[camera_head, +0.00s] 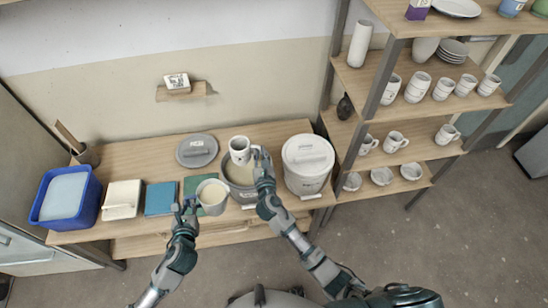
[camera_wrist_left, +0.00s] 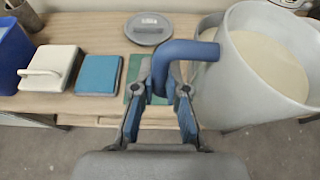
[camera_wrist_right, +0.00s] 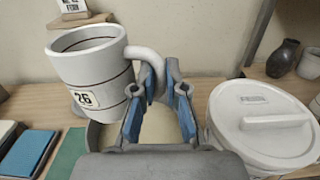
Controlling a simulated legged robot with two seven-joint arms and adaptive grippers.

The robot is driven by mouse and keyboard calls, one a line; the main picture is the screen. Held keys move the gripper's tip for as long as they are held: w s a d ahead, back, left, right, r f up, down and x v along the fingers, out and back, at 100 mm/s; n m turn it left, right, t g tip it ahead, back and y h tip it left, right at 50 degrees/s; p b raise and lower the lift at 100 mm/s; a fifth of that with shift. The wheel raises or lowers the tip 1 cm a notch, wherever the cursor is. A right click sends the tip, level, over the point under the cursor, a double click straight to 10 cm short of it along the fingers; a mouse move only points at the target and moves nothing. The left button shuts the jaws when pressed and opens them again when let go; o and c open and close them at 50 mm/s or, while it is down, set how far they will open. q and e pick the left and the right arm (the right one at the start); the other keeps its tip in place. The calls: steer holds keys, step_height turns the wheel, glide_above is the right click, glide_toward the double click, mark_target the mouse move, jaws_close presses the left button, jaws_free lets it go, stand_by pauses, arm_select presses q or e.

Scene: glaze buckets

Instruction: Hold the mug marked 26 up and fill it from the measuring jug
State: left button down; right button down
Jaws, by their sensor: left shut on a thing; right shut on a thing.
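The mug marked 26 (camera_wrist_right: 82,75) is white with thin dark bands and a label, and hangs roughly upright from my right gripper (camera_wrist_right: 160,95), which is shut on its handle. In the head view the mug (camera_head: 239,149) is above the open glaze bucket (camera_head: 238,188). The measuring jug (camera_head: 212,198) is grey-white and holds pale cream liquid. My left gripper (camera_wrist_left: 160,100) is shut on the jug's blue handle (camera_wrist_left: 185,52). The jug also shows in the left wrist view (camera_wrist_left: 235,90), to the left of the bucket and apart from the mug. The mug's inside bottom is hidden.
A lidded white bucket (camera_head: 306,170) stands right of the open one. A loose grey lid (camera_head: 196,151) lies behind the jug. A blue tub (camera_head: 66,196), a white block (camera_head: 122,200) and a blue block (camera_head: 159,199) are at left. A shelf with mugs (camera_head: 430,150) stands right.

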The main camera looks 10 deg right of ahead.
arm_select(q)
steer(key=shift+a+f+b, duration=0.3)
steer(key=shift+f+b, duration=0.2)
steer(key=shift+f, duration=0.1)
step_height(320, 180, down, 5)
steer(key=b, duration=0.4)
steer(key=shift+d+f+b, duration=0.15)
steer(key=shift+b, duration=0.25)
steer(key=shift+d, duration=0.2)
steer(key=w+d+r, duration=0.2)
steer(key=w+r, duration=1.3)
steer(key=r, duration=0.5)
steer(key=shift+w+d+r+n, duration=0.15)
steer(key=shift+w+d+n, duration=0.15)
steer(key=shift+w, duration=0.1)
